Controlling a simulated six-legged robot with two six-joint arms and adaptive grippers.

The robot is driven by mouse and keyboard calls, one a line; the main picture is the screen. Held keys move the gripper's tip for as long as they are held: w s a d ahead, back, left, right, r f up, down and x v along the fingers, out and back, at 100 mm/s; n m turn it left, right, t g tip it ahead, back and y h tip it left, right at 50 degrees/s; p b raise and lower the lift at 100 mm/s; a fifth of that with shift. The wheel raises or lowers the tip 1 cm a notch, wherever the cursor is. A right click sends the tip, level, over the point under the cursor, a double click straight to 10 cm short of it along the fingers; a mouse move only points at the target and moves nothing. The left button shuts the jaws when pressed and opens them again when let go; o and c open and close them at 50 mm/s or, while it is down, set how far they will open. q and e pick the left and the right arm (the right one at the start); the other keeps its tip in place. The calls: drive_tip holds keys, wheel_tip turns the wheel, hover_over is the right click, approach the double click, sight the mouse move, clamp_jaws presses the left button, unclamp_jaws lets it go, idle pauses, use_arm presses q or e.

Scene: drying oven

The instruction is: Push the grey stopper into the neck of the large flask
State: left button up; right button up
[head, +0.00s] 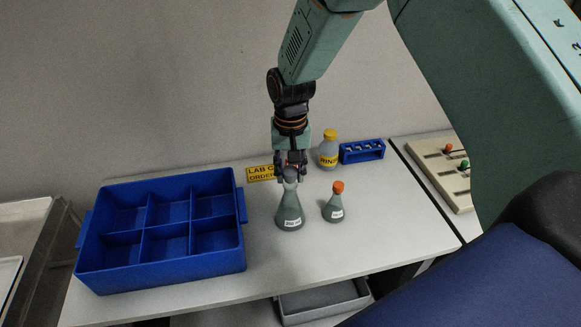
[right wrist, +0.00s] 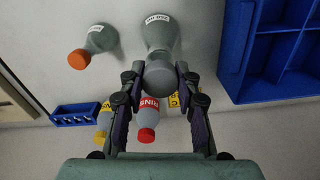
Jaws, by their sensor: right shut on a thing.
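The large flask (head: 289,212), green-grey with a white label, stands upright on the white table. It also shows in the right wrist view (right wrist: 162,35). My right gripper (head: 290,168) points down over it and is shut on the grey stopper (head: 290,175). In the right wrist view, the round stopper (right wrist: 160,75) sits between the two fingertips and covers the flask's mouth. The stopper is in line with the neck and looks to be at its top. I cannot tell how deep it sits. My left gripper is not in view.
A small flask with an orange cap (head: 336,205) stands close on the right. Behind are a yellow-capped bottle (head: 328,150), a blue rack (head: 362,152) and a yellow sign (head: 259,173). A red-capped bottle (right wrist: 147,125) shows in the wrist view. A blue divided crate (head: 165,280) stands left.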

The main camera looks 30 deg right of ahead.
drive_tip(key=shift+f, duration=0.3)
drive_tip(key=shift+w+d+f, duration=0.15)
drive_tip(key=shift+w+f, duration=0.05)
drive_tip(key=shift+w, duration=0.05)
drive_tip(key=shift+s+a+r, duration=0.2)
drive_tip(key=shift+s+r, duration=0.05)
drive_tip(key=shift+s, duration=0.15)
drive_tip(key=shift+w+d+f+p, duration=0.1)
drive_tip(key=shift+w+f+p, duration=0.1)
drive_tip(key=shift+w+p, duration=0.1)
drive_tip(key=shift+s+r, duration=0.15)
drive_tip(key=shift+s, duration=0.15)
drive_tip(key=shift+w+f, duration=0.35)
drive_tip(key=shift+s+r, duration=0.1)
drive_tip(key=shift+s, duration=0.05)
